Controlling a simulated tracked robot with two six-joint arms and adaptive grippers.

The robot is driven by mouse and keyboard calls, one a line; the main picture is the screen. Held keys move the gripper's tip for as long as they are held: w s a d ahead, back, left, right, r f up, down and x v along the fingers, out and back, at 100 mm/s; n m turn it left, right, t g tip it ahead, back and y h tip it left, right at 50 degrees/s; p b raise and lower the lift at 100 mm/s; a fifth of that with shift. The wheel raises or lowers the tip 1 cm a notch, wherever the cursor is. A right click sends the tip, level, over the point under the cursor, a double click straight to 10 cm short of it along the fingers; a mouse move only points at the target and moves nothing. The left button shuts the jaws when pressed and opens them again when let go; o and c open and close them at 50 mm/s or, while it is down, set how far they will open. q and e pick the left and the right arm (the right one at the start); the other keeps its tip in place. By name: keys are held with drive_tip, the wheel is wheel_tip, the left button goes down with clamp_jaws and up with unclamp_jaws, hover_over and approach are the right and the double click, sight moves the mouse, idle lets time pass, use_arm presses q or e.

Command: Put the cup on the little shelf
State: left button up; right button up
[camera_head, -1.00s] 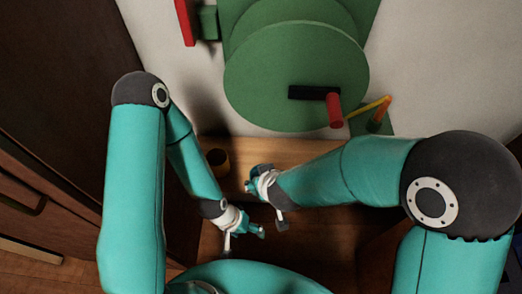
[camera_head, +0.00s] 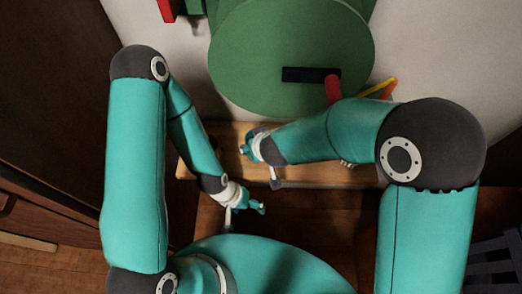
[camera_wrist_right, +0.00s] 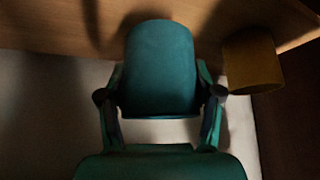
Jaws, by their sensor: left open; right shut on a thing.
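My right gripper (camera_wrist_right: 160,100) is shut on a smooth teal rounded thing (camera_wrist_right: 160,60), which looks like the cup, in the right wrist view. Its fingers press on both sides of it. In the head view my right gripper (camera_head: 260,167) is over a wooden ledge (camera_head: 325,175), and the held cup cannot be made out. I cannot tell whether this ledge is the little shelf. It also shows along the top of the right wrist view (camera_wrist_right: 45,25). My left gripper (camera_head: 246,214) is open and empty, nearer to me than the ledge.
A brown cylindrical container (camera_wrist_right: 252,62) stands by the ledge, to the right of the held cup. A large green round machine (camera_head: 290,55) with a dark bar and red handle (camera_head: 332,88) stands behind the ledge. Dark wooden cabinets (camera_head: 50,120) close off the left.

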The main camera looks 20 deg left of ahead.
wheel_tip(320, 180, down, 3)
drive_tip(key=b, duration=0.3)
drive_tip(key=shift+f, duration=0.2)
drive_tip(key=shift+w+a, duration=0.1)
drive_tip(key=shift+w, duration=0.1)
drive_tip(key=shift+r, duration=0.1)
drive_tip(key=o, duration=0.7)
drive_tip(key=shift+f, duration=0.2)
drive_tip(key=shift+c, duration=0.2)
drive_tip(key=o, duration=0.5)
drive_tip(key=shift+c, duration=0.2)
drive_tip(key=shift+r, duration=0.1)
